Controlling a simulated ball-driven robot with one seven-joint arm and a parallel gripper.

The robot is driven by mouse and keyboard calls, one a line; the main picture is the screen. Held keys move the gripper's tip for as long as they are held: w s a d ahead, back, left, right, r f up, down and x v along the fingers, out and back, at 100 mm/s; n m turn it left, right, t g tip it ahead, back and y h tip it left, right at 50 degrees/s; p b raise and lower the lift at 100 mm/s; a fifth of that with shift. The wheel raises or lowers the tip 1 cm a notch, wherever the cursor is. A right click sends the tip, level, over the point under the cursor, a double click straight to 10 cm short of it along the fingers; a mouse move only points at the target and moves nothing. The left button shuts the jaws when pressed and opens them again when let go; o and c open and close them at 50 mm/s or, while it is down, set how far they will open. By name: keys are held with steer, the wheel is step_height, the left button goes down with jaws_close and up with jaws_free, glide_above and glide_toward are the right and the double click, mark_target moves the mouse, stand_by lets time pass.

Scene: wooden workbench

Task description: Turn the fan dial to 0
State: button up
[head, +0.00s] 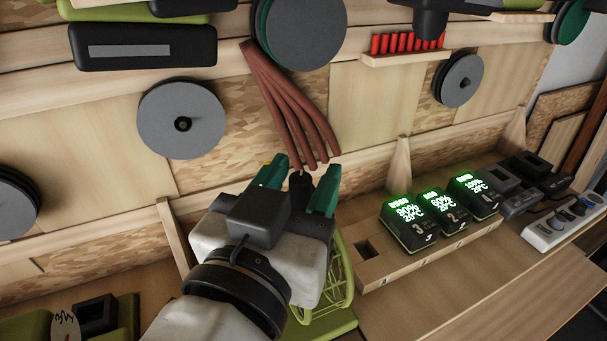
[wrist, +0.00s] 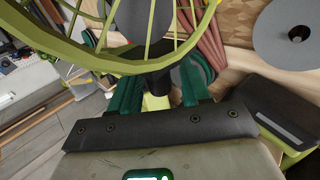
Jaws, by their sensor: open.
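The fan shows as a yellow-green wire cage (head: 338,275) partly hidden behind my gripper in the head view. In the wrist view its round cage (wrist: 110,62) fills the upper left, close to the camera. My gripper (head: 300,180) has two green fingers spread apart. In the wrist view the gripper (wrist: 157,88) is open just below the cage. A dark piece (head: 300,187) shows between the fingers; I cannot tell whether it is part of the fan. I cannot make out the dial or its numbers.
Lit battery packs (head: 408,222) stand in a wooden rack right of my gripper. Brown cables (head: 290,105) hang on the wall just beyond the fingertips. The bench front right of the fan is clear.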

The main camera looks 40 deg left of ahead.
steer(key=shift+c, duration=0.5)
jaws_close()
